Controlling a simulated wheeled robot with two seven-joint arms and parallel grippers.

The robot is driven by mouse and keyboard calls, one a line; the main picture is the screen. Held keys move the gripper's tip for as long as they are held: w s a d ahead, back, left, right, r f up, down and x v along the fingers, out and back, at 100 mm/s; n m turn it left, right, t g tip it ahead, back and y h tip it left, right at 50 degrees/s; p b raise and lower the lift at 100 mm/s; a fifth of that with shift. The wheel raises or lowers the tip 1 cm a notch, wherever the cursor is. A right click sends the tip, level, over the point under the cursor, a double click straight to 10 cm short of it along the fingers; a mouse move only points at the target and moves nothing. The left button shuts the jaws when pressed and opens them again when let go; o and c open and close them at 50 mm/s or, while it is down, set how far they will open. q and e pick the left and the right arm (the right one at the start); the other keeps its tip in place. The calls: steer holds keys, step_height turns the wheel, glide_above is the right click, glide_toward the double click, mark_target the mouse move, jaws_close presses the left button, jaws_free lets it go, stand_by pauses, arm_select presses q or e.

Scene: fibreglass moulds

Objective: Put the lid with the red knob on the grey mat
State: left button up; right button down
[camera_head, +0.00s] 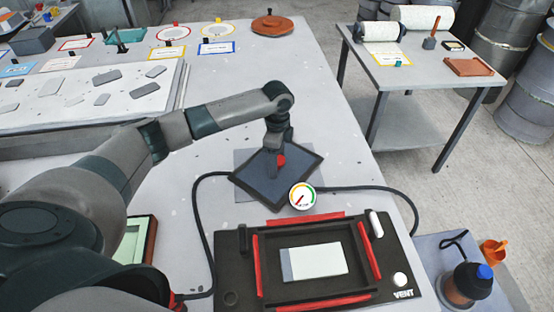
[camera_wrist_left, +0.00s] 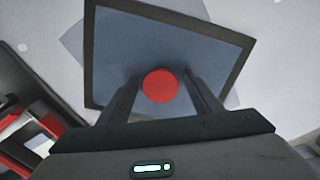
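The lid (camera_head: 262,186) is a dark-framed, blue-grey rectangular panel with a red knob (camera_wrist_left: 160,86) at its middle. It lies over the grey mat (camera_head: 244,157), turned out of square with it. The mat's edges show past the lid in the left wrist view (camera_wrist_left: 74,40). I cannot tell whether the lid touches the mat or is slightly above it. My left gripper (camera_head: 275,165) points down at the lid, its two fingers close on either side of the knob, apparently shut on it. My right gripper is not in view.
The open black mould (camera_head: 242,270) with red edge strips and a pale insert stands in front. A round gauge (camera_head: 302,195) stands by the lid's near edge. Black hoses (camera_head: 202,215) run on both sides. A side table (camera_head: 420,75) stands at the back right.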

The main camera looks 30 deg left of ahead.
arm_select(q)
steer(key=shift+r, duration=0.1)
steer(key=shift+r, duration=0.5)
step_height(320, 180, up, 11)
steer(key=b, duration=0.3)
stand_by(0.7)
